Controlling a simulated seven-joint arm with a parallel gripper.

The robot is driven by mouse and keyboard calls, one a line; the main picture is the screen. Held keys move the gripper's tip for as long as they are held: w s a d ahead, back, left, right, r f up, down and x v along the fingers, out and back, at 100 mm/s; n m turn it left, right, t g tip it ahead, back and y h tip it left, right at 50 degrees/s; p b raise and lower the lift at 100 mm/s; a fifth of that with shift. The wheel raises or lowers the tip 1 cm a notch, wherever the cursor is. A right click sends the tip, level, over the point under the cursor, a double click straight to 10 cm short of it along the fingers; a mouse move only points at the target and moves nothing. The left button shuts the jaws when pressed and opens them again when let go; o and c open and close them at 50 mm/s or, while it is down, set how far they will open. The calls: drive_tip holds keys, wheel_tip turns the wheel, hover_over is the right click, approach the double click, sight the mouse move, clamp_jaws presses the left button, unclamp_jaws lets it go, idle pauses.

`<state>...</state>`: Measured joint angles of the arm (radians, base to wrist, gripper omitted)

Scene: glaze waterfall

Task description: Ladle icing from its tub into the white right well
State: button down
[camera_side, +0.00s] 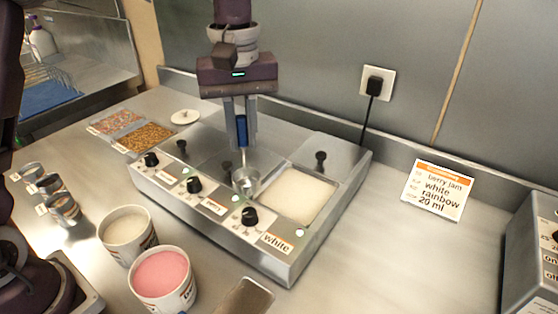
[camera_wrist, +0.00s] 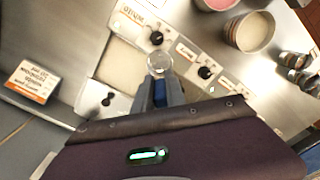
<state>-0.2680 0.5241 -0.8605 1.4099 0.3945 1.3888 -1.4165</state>
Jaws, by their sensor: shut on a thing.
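My gripper (camera_side: 241,122) is shut on the blue handle of a ladle (camera_side: 242,132), which hangs upright. The ladle's small cup (camera_side: 245,181) appears beside the left edge of the white well (camera_side: 296,195); its height above the warmer and its contents are unclear. The cup also shows in the wrist view (camera_wrist: 159,63), in front of the fingers. The white well is the right, open one, and pale icing fills its floor. A tub of off-white icing (camera_side: 128,235) stands at the front left, beside a tub of pink icing (camera_side: 163,280).
Lids with black knobs (camera_side: 321,158) sit on the warmer behind and left of the white well. Dials (camera_side: 249,217) line its front. Sprinkle trays (camera_side: 146,137) and small metal cups (camera_side: 63,208) are at left. An order card (camera_side: 437,190) stands right, with clear counter around it.

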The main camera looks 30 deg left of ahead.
drive_tip(key=s+a+n, duration=1.2)
drive_tip(key=s+a, duration=0.4)
drive_tip(key=s, duration=0.2)
wheel_tip(320, 180, down, 10)
drive_tip(key=shift+s, duration=0.15)
drive_tip(key=shift+d+r, duration=0.1)
idle(0.7)
wheel_tip(320, 180, up, 8)
drive_tip(key=shift+r, duration=0.25)
idle(0.8)
idle(0.9)
